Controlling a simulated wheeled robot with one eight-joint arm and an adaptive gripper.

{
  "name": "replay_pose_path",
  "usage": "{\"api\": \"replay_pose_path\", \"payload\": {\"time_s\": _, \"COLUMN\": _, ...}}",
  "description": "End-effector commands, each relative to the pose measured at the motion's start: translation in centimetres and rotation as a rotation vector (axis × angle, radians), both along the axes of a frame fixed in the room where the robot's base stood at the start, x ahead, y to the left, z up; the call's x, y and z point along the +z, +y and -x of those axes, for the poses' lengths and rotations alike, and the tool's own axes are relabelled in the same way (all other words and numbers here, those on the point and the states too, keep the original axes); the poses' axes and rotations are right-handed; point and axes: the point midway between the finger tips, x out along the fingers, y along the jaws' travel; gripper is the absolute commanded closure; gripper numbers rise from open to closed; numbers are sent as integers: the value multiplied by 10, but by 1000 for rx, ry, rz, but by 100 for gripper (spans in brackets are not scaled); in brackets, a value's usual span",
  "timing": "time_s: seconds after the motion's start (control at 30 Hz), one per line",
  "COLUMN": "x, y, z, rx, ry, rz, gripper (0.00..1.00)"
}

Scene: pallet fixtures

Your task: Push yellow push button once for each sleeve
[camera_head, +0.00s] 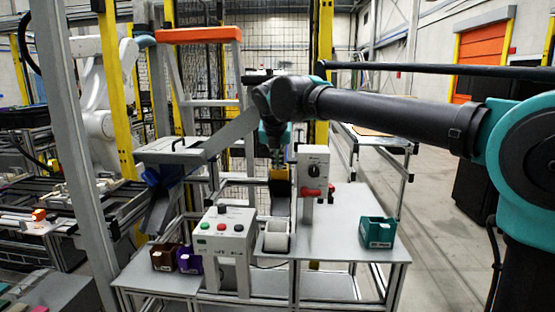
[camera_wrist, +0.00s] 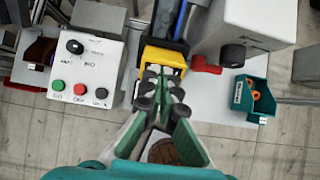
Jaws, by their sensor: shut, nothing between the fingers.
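The yellow push button (camera_wrist: 165,58) shows as a yellow block just beyond my fingertips in the wrist view. In the head view its yellow part (camera_head: 279,174) is below my gripper (camera_head: 276,152), at the middle of the bench. My gripper (camera_wrist: 163,82) is shut and empty, its dark fingertips overlapping the button's near edge. I cannot tell whether they touch it. Small orange ring-like parts (camera_wrist: 256,97), possibly sleeves, lie in a teal bin (camera_wrist: 238,93) to the right. The teal bin also stands on the bench's right side in the head view (camera_head: 377,234).
A grey control box (camera_wrist: 84,68) with red, green and black buttons stands left of the yellow button. A grey box with a black knob (camera_head: 313,166) and a red part (camera_head: 311,191) stand close on its right. Dark red (camera_head: 164,257) and purple (camera_head: 188,261) bins sit front left.

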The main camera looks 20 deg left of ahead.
Motion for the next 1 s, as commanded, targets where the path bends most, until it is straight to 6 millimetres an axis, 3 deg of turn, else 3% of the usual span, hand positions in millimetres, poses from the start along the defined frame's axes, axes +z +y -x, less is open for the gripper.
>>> {"api": "replay_pose_path", "payload": {"time_s": 0.23, "x": -4, "y": 1, "z": -3, "rx": -1, "ry": 0, "rz": -1, "gripper": 100}}
{"api": "replay_pose_path", "payload": {"time_s": 0.53, "x": -41, "y": 6, "z": -27, "rx": -1, "ry": 0, "rz": 1, "gripper": 100}}
{"api": "replay_pose_path", "payload": {"time_s": 1.0, "x": -44, "y": 7, "z": -28, "rx": -1, "ry": 0, "rz": 1, "gripper": 100}}
